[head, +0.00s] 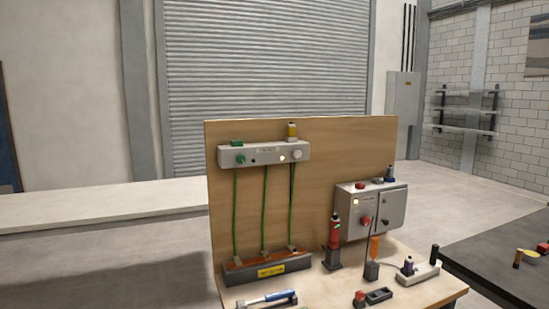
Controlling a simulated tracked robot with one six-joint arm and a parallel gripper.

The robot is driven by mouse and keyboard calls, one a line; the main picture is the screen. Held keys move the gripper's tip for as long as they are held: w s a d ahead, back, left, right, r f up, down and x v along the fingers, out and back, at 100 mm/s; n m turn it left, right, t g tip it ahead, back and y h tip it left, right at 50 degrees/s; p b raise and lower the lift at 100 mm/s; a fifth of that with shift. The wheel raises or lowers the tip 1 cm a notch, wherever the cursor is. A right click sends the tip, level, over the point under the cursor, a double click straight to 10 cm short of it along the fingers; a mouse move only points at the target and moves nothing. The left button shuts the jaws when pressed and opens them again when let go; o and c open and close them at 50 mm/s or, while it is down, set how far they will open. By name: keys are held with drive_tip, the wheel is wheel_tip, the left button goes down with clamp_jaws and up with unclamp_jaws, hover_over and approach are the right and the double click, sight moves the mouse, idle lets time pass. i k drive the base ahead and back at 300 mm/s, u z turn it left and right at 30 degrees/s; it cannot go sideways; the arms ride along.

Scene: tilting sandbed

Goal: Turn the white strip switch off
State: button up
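A white power strip (422,273) lies at the right part of the wooden bench top in the head view. A purple-and-dark piece (408,267) stands on or against its left end. A black upright piece (434,254) stands at its far right end. A thin pale cable seems to run from the strip to the left. The strip's switch is too small to make out, so I cannot tell its position. My gripper is not in view.
A wooden back panel (300,200) carries a grey rail (265,155) and a grey control box (370,212). A red cylinder (334,232), a dark block (378,296) and a blue-handled tool (265,299) stand or lie left of the strip. A dark table (490,265) is at right.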

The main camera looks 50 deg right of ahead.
sight(297, 153)
drive_tip(key=u, duration=1.4)
drive_tip(key=k, duration=1.3)
drive_tip(key=z, duration=1.05)
drive_tip(key=i, duration=0.15)
drive_tip(key=z, duration=0.25)
